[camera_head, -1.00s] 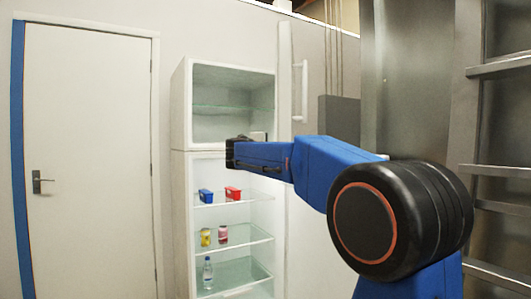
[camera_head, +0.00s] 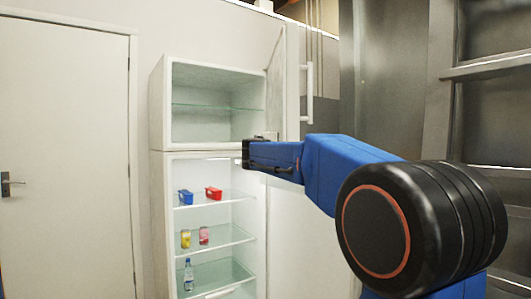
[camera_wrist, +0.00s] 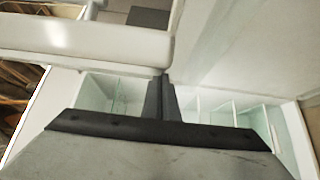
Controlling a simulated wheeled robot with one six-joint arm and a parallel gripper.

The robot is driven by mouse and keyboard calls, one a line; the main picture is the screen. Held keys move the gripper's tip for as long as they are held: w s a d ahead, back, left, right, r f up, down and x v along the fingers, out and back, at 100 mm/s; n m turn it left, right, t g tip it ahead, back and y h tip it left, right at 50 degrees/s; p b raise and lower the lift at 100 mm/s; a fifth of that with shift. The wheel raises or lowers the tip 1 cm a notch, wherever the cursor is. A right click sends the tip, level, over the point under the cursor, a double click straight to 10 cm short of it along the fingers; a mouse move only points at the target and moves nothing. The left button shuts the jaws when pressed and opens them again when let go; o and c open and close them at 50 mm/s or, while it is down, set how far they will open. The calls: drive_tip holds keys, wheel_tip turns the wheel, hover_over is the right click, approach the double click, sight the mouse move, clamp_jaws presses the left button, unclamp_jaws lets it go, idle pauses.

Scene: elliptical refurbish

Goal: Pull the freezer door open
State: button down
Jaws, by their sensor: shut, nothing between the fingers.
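The white fridge-freezer (camera_head: 157,110) stands left of centre in the head view. Its upper freezer compartment (camera_head: 215,90) is exposed and empty apart from a glass shelf. The freezer door (camera_head: 290,85) stands open, swung out to the right, with its white vertical handle (camera_head: 308,94) on the outer face. My gripper (camera_head: 246,153) is in front of the fridge, just below the freezer opening, apart from the handle. In the wrist view, its dark fingers (camera_wrist: 161,98) are together and empty.
The lower fridge compartment is open too, its shelves holding a blue container (camera_head: 186,197), a red container (camera_head: 213,193), cans (camera_head: 204,235) and a bottle (camera_head: 189,275). A white room door (camera_head: 65,150) is left; metal shelving (camera_head: 490,120) stands right.

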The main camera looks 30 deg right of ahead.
drive_tip(key=s+d, duration=0.4)
drive_tip(key=d, duration=0.4)
drive_tip(key=shift+s, duration=0.2)
drive_tip(key=shift+a, duration=0.1)
